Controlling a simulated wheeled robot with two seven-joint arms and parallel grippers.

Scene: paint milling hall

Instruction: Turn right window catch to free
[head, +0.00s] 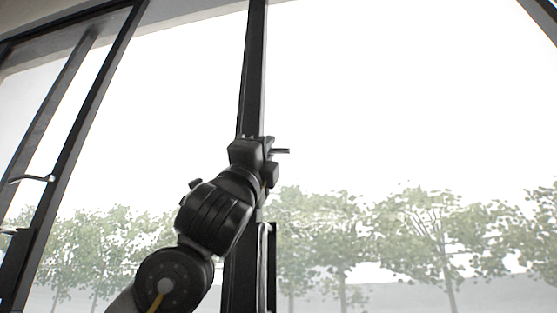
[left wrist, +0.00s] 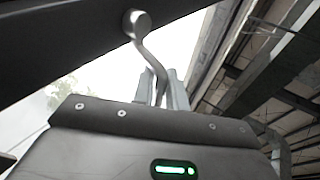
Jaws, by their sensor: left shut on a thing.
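The right window catch is a bent metal lever on a round pivot (left wrist: 138,24), fixed to the dark window frame. In the left wrist view the lever runs from the pivot down between the two grey fingers of my left gripper (left wrist: 161,88), which is shut on it. In the head view my left gripper (head: 268,152) is at the dark middle upright, and a thin metal end of the catch (head: 282,151) sticks out to the right. The gripper hides most of the catch there. My right gripper is in neither view.
The dark middle upright (head: 252,75) stands between bright panes. At the left a tilted dark window frame (head: 92,110) carries another metal catch (head: 35,179). Trees show outside. Roof beams (left wrist: 275,65) show at the right of the left wrist view.

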